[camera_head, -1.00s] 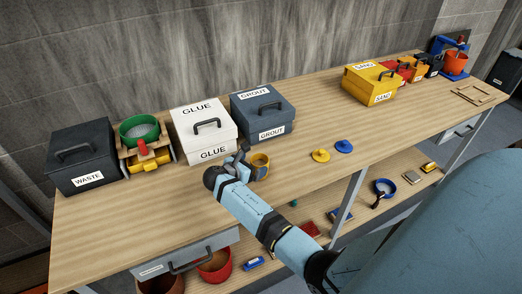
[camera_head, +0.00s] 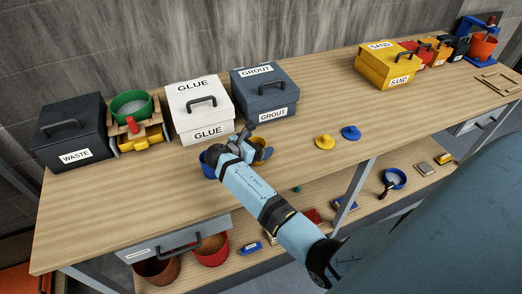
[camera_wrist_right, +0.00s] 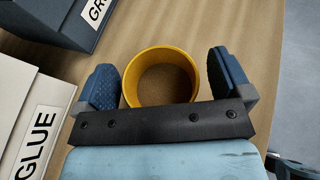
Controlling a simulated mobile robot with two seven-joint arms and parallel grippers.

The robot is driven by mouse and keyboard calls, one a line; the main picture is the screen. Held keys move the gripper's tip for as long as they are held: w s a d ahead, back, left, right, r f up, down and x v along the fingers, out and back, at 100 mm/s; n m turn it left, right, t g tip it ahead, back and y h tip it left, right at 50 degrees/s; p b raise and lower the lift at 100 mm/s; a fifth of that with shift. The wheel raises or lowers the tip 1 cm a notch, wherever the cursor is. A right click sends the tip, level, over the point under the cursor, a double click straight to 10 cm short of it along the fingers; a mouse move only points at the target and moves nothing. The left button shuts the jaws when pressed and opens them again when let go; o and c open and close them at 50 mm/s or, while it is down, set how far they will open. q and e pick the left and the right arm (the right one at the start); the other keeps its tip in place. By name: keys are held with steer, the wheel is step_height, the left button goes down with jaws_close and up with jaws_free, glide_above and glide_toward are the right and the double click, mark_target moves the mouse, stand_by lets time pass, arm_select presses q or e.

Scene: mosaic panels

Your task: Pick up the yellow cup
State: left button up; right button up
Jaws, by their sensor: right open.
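The yellow cup (camera_head: 263,153) stands upright on the workbench, in front of the grey GROUT box, and shows partly behind my right gripper in the head view. In the right wrist view the cup (camera_wrist_right: 160,57) is seen from above, open and empty, between the two blue finger pads. My right gripper (camera_wrist_right: 164,80) is open, with one finger on each side of the cup. A gap shows at the right finger; the left finger is very close to the cup, and I cannot tell if it touches. The right gripper also shows in the head view (camera_head: 252,147). My left gripper is not in view.
A blue cup (camera_head: 208,165) stands just left of my right wrist. The white GLUE box (camera_head: 200,105) and grey GROUT box (camera_head: 264,95) stand behind. Yellow (camera_head: 324,142) and blue (camera_head: 350,132) knobbed discs lie to the right. The bench front is clear at left.

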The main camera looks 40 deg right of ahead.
steer(key=shift+a+r, duration=0.1)
steer(key=c, duration=1.1)
steer(key=shift+r, duration=0.1)
